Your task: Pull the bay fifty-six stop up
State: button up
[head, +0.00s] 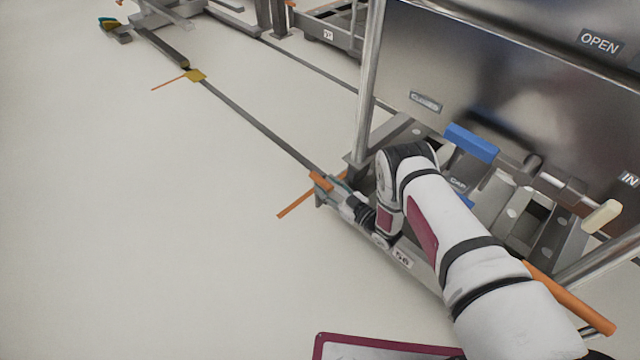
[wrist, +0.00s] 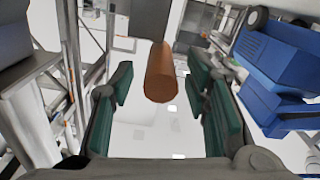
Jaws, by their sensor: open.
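The bay fifty-six stop shows as an orange handle (head: 320,181) at the front left corner of the metal stand. A plate marked 56 (head: 402,258) is on the stand's front edge. My gripper (head: 330,188) is at the handle, with my arm reaching down from the lower right. In the wrist view, the orange-brown round handle (wrist: 161,75) lies between the open teal-padded fingers of my gripper (wrist: 158,88), with a gap visible on both sides. The handle's lower part and its mount are hidden by my gripper in the head view.
A steel panel marked OPEN (head: 600,41) rises behind the stand. A floor rail (head: 260,128) runs to the upper left. The floor at left is clear.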

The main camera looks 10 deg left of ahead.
aim_at(320, 180)
jog(key=shift+b+x, duration=0.6)
jog(key=shift+x, duration=1.45)
jog(key=shift+c, duration=0.3)
grip_shut()
